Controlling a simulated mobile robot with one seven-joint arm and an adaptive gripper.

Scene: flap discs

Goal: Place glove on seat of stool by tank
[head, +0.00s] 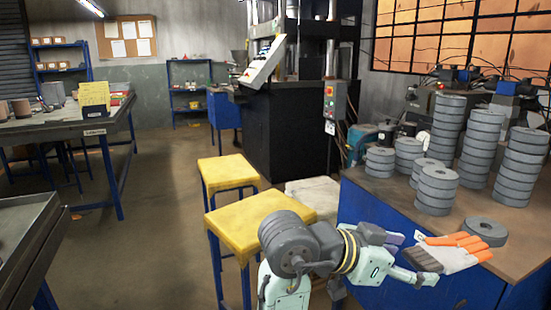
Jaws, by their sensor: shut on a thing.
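A work glove (455,252), whitish with orange fingers, is at the front edge of the right bench. My gripper (424,258) reaches in from the left and is shut on the glove's cuff end. I cannot tell whether the glove still touches the bench top. Two stools with yellow seats stand to the left: a nearer one (258,222), partly hidden by my arm, and a farther one (226,170). Both visible seats look bare. A pale, whitish-topped thing (313,193) is beside the nearer stool, partly hidden. I cannot clearly make out a tank.
The blue bench (390,205) with a brown top holds several stacks of grey discs (436,190) and a single disc (485,231) close to the glove. A large black machine (285,130) stands behind the stools. The floor left of the stools is clear, up to a dark table (60,127).

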